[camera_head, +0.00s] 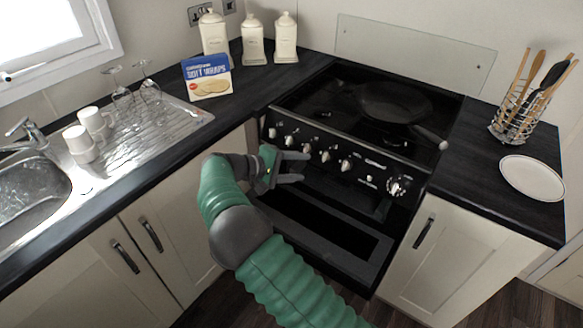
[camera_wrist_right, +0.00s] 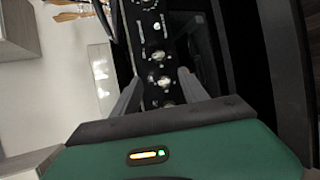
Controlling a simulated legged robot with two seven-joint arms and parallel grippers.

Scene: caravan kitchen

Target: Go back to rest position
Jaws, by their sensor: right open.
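My right gripper (camera_head: 293,167) is in front of the black stove's control panel, with its green sleeved arm coming up from the bottom of the head view. Its two fingers are apart with nothing between them. In the right wrist view the open fingers (camera_wrist_right: 160,95) point toward the panel with its row of knobs (camera_wrist_right: 158,56). I cannot tell from the views whether the fingers touch the panel. My left gripper is not in view.
The stove (camera_head: 330,215) has a dark pan (camera_head: 395,102) on its top. A white plate (camera_head: 532,178) and a utensil rack (camera_head: 517,122) stand on the right counter. A wraps box (camera_head: 207,78), canisters (camera_head: 252,40), cups (camera_head: 80,143) and a sink (camera_head: 30,192) line the left and back.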

